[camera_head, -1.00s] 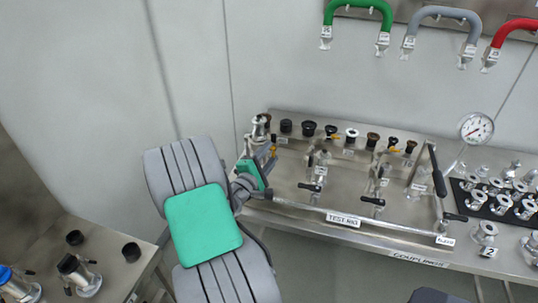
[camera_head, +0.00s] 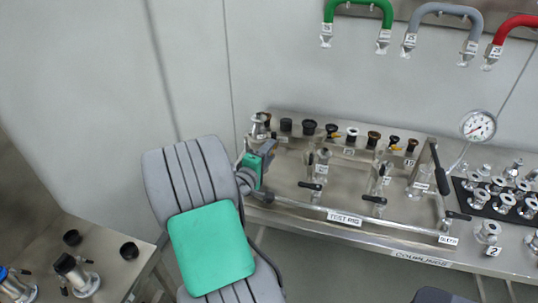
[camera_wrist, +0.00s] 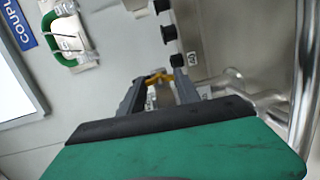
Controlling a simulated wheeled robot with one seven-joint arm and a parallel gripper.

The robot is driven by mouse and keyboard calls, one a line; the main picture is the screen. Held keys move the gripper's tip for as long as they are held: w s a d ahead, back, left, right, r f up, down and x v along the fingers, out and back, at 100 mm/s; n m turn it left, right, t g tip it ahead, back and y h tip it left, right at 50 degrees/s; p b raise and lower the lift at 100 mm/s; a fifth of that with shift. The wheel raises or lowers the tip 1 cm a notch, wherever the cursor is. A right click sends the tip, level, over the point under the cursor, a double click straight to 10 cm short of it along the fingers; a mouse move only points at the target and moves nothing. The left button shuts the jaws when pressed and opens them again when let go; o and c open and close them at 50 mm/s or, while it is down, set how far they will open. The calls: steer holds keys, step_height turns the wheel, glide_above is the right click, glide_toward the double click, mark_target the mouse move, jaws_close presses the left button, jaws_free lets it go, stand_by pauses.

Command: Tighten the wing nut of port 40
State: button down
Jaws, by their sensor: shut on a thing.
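My gripper (camera_head: 266,152) is at the left end of the test rig, beside a silver fitting (camera_head: 259,126). In the wrist view, its two grey fingers (camera_wrist: 158,84) reach forward past the green palm cover. A small yellow wing nut (camera_wrist: 158,77) shows between the fingertips, and the fingers are shut on it. In the head view the wing nut is hidden by the gripper.
The test rig panel (camera_head: 330,190) carries a row of dark caps, black-handled valves and a front rail. A pressure gauge (camera_head: 478,126) and loose couplings stand at the right. Coloured hoses (camera_head: 357,8) hang above. Another bench (camera_head: 98,255) is at lower left.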

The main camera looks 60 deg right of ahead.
steer(key=shift+m, duration=0.6)
steer(key=c, duration=0.9)
jaws_free()
steer(key=shift+o, duration=0.2)
steer(key=shift+b, duration=0.3)
steer(key=a+b, duration=0.1)
steer(key=a, duration=0.6)
steer(key=shift+a+r+b, duration=0.3)
steer(key=shift+a+r, duration=0.1)
